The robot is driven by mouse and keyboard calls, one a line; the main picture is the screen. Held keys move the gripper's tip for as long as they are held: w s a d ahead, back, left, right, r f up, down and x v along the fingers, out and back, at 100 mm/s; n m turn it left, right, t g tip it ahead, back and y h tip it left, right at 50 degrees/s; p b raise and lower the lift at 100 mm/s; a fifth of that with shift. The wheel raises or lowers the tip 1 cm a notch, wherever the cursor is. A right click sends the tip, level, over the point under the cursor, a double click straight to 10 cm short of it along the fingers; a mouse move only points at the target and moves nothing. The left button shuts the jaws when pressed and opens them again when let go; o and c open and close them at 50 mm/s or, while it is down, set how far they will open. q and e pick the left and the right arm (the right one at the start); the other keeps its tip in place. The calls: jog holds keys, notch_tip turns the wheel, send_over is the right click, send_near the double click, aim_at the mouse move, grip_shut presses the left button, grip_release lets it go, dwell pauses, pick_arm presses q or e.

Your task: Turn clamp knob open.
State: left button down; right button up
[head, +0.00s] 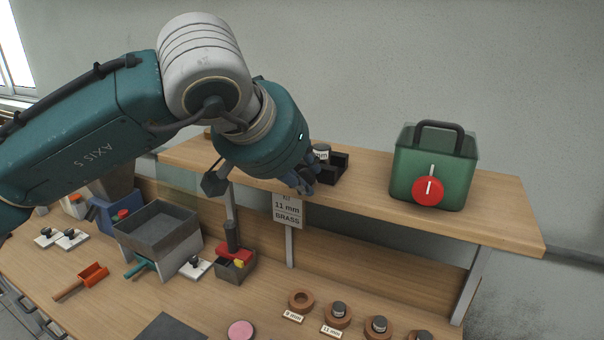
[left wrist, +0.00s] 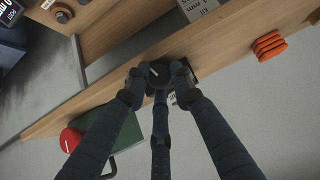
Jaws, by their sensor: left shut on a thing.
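My left gripper (head: 302,182) is at the front edge of the raised wooden shelf, beside a black clamp (head: 335,168). A small cylinder with a light printed label (head: 321,152) sits at the clamp. In the left wrist view the gripper's fingers (left wrist: 158,82) are closed around a dark round clamp knob (left wrist: 157,71) with a light line on its face. In the head view my fingers hide the knob. Part of the dark clamp body shows behind the fingers in the left wrist view. My right gripper is not in view.
A green box (head: 405,175) with a dark handle and red dial (head: 428,190) stands right of the clamp. Wooden rings (head: 301,301), a grey bin (head: 160,236) and a red-handled tool (head: 236,255) occupy the bench.

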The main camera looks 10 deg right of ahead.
pick_arm(q)
jog(key=shift+a+f+n+g+h+b, duration=0.2)
jog(key=shift+n+g+h+b, duration=0.4)
jog(key=shift+h+b, duration=0.35)
jog(key=c, duration=1.5)
grip_release()
jog(key=shift+o, duration=0.2)
jog(key=shift+r, duration=0.2)
jog(key=v, duration=1.2)
jog(key=shift+f, duration=0.15)
